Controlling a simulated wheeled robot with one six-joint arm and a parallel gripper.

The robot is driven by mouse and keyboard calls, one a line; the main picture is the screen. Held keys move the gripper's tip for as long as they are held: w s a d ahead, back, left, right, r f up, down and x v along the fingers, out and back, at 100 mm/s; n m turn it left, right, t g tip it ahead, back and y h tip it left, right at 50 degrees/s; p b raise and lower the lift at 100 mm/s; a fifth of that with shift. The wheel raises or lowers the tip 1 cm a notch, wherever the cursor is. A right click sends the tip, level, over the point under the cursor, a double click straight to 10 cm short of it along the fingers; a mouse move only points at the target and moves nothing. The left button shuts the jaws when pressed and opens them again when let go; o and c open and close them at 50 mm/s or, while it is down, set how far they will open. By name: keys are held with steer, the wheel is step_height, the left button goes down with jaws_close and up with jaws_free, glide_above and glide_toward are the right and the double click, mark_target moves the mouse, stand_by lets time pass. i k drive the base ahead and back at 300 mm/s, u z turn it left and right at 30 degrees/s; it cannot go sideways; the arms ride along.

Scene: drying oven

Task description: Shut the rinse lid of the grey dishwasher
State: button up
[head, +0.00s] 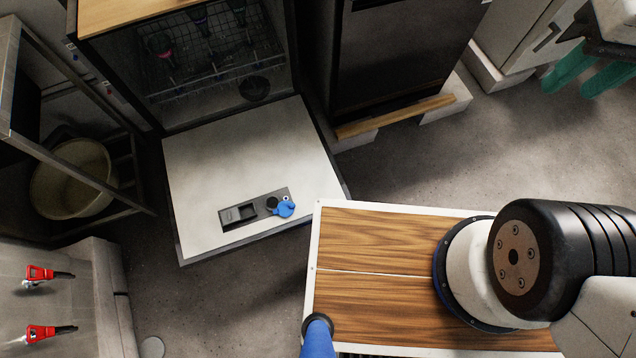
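The grey dishwasher (204,95) stands at the upper left with its door (250,155) folded down flat. A dispenser panel (262,197) lies on the inner face of the door, near its outer edge. The blue rinse lid (285,209) is swung open at the panel's right end. A dark round opening (271,203) shows just left of the lid. My gripper (590,72), with teal fingers, is at the upper right edge, far from the lid. Its fingers look apart with nothing between them. Part of the gripper is cut off by the frame.
My wooden-topped base is at the lower right, close to the door's corner. A dark appliance (400,50) stands right of the dishwasher. A rack with a beige tub (75,180) is at left. Red-handled taps (45,273) are at lower left. Open floor (420,165) lies right of the door.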

mark_target(285, 208)
steer(key=z, duration=0.2)
steer(key=k, duration=0.85)
steer(key=u, duration=1.1)
steer(key=i, duration=0.5)
steer(key=z, duration=1.3)
steer(key=k, duration=0.9)
steer(key=u, duration=1.75)
steer(key=i, duration=0.5)
steer(key=z, duration=0.05)
